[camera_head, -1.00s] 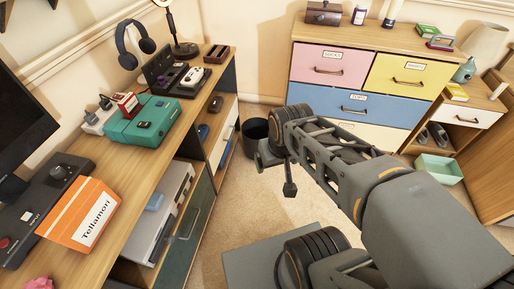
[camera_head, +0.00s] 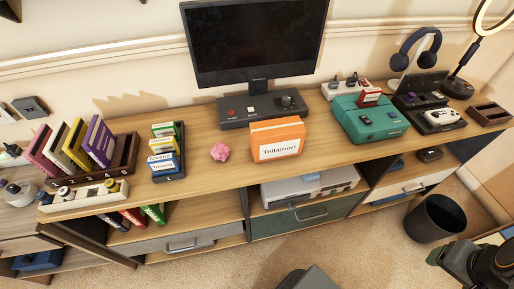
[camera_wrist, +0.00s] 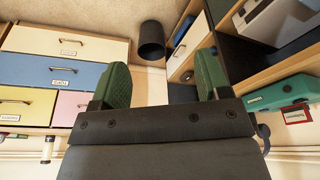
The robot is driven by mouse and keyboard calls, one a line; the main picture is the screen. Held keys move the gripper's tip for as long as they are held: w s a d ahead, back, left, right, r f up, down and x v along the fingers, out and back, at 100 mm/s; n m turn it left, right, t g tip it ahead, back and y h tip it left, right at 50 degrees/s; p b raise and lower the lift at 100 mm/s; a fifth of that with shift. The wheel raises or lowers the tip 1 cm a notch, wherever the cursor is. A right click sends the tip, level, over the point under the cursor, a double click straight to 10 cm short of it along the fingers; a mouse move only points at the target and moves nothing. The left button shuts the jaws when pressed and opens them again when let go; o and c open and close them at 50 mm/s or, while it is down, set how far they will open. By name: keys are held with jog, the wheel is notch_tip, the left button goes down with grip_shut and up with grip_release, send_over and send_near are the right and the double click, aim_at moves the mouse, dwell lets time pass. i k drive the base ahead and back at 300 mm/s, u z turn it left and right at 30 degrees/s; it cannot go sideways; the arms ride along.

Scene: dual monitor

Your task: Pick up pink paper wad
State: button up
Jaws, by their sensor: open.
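The pink paper wad (camera_head: 220,152) is a small crumpled ball on the wooden desk top, between the rack of small boxes and the orange Tellamori box. It does not show in the wrist view. My gripper (camera_wrist: 162,82) has two green-padded fingers, spread apart with nothing between them. In the head view only part of my arm and gripper shows at the lower right corner, far to the right of the wad and beyond the desk's front edge.
On the desk, the orange box (camera_head: 278,140) stands right of the wad, the small-box rack (camera_head: 182,165) left, and the monitor (camera_head: 254,45) behind. A teal case (camera_head: 368,119) is farther right. A black bin (camera_head: 434,217) stands on the floor. Bare wood lies around the wad.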

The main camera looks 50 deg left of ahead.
aim_at(220, 151)
jog(key=u, duration=4.4)
jog(key=i, duration=1.5)
jog(key=z, duration=3.15)
